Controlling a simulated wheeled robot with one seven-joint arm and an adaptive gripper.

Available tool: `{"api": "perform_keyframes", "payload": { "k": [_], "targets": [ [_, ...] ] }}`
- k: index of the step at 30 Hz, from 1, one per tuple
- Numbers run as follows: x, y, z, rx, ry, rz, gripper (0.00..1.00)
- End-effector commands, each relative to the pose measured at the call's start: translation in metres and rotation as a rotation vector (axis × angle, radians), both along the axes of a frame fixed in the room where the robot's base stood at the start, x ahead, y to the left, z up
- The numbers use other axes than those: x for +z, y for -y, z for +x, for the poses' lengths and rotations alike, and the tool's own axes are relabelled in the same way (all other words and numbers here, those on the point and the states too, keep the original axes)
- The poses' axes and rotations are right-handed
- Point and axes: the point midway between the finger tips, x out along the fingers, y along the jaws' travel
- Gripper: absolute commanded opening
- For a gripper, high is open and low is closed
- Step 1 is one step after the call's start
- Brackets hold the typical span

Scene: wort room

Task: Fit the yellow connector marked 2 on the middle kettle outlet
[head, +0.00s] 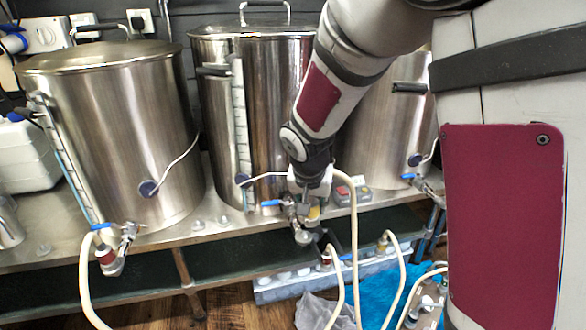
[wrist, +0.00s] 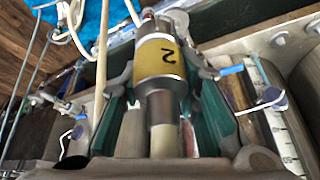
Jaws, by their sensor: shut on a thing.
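My gripper (head: 312,190) is shut on the metal connector with a yellow band (wrist: 158,58), marked 2 upside down in the wrist view. My gripper's fingers (wrist: 160,72) sit on both sides of the connector. In the head view only a small yellow patch of it shows below my gripper. The middle kettle (head: 272,95) stands behind my gripper. Its outlet valve has a blue handle (head: 271,203), which also shows right of the fingers in the wrist view (wrist: 231,70). The connector is close beside this outlet; I cannot tell whether they touch.
The left kettle (head: 110,130) has a red-banded connector (head: 106,256) with a hose at its outlet. The right kettle (head: 385,125) stands partly behind my arm. Hoses hang below the steel bench (head: 205,228). A blue cloth (head: 378,288) and a pale crate (head: 275,290) lie beneath.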

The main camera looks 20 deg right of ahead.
Motion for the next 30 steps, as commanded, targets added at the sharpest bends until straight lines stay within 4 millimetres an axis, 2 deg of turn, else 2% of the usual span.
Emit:
{"api": "perform_keyframes", "payload": {
  "k": [1,4,12,19,30],
  "targets": [
    [0.009,0.001,0.007,-0.033,-0.002,-0.001,0.0],
    [0.011,0.002,0.021,-0.107,0.006,0.005,0.0],
    [0.006,0.005,0.047,-0.285,0.027,0.033,0.0],
    [-0.003,0.006,0.056,-0.367,0.039,0.054,0.0],
    [-0.02,0.006,0.058,-0.379,0.041,0.057,0.0]
  ]
}}
